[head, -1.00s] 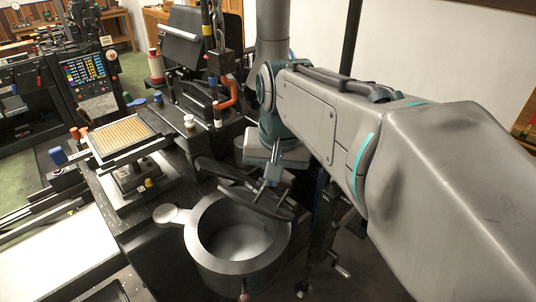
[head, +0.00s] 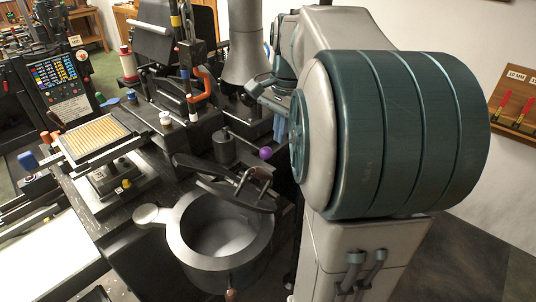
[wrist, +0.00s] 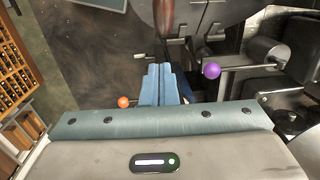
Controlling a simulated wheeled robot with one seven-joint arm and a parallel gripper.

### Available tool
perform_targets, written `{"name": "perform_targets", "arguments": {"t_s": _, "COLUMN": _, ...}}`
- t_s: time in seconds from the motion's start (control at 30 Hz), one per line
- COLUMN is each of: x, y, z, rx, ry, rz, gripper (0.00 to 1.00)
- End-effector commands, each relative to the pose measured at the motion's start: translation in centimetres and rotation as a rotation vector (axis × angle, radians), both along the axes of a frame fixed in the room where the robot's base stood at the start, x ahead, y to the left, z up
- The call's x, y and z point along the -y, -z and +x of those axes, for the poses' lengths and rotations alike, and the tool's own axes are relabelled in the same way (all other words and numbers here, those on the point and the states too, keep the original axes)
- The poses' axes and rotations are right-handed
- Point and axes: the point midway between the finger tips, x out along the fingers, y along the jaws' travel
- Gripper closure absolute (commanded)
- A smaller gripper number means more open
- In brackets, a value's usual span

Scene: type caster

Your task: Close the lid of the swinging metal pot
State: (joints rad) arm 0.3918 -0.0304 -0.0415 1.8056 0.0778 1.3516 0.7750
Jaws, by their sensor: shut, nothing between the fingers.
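The metal pot (head: 180,245) stands at the lower middle of the head view, with a wide grey rim and an open top. Its dark lid (head: 222,193) is raised at the pot's back edge, leaving the inside visible. My gripper (head: 280,128) shows only partly in the head view, behind my large arm link, up and to the right of the lid and apart from it. In the wrist view its blue fingers (wrist: 159,78) are together and empty.
A purple ball knob (head: 265,153) on a rod lies close to the gripper; it also shows in the wrist view (wrist: 212,70). An orange ball (wrist: 123,101) is left of the fingers. Machine parts and a yellow-topped plate (head: 95,140) crowd the left.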

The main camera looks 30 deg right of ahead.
Motion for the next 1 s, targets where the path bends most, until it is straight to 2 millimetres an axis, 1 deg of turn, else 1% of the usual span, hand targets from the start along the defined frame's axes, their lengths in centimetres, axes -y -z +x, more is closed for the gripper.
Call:
{"name": "perform_targets", "arguments": {"t_s": 0.03, "x": -0.1, "y": 1.1, "z": -0.1, "rx": -0.005, "ry": 0.0, "rz": 0.002, "gripper": 1.0}}
{"name": "perform_targets", "arguments": {"t_s": 0.17, "x": -0.3, "y": 3.7, "z": 0.1, "rx": -0.003, "ry": 0.0, "rz": 0.001, "gripper": 1.0}}
{"name": "perform_targets", "arguments": {"t_s": 0.2, "x": -0.9, "y": 3.9, "z": 0.0, "rx": -0.001, "ry": -0.002, "rz": 0.001, "gripper": 1.0}}
{"name": "perform_targets", "arguments": {"t_s": 0.3, "x": -1.9, "y": 4.9, "z": 0.0, "rx": 0.0, "ry": -0.002, "rz": 0.0, "gripper": 1.0}}
{"name": "perform_targets", "arguments": {"t_s": 0.4, "x": -2.6, "y": 5.6, "z": -0.1, "rx": 0.0, "ry": -0.001, "rz": 0.0, "gripper": 1.0}}
{"name": "perform_targets", "arguments": {"t_s": 0.57, "x": -3.1, "y": 6.1, "z": -0.1, "rx": 0.0, "ry": -0.001, "rz": -0.001, "gripper": 1.0}}
{"name": "perform_targets", "arguments": {"t_s": 1.0, "x": -3.1, "y": 6.3, "z": -0.2, "rx": 0.004, "ry": 0.003, "rz": -0.009, "gripper": 1.0}}
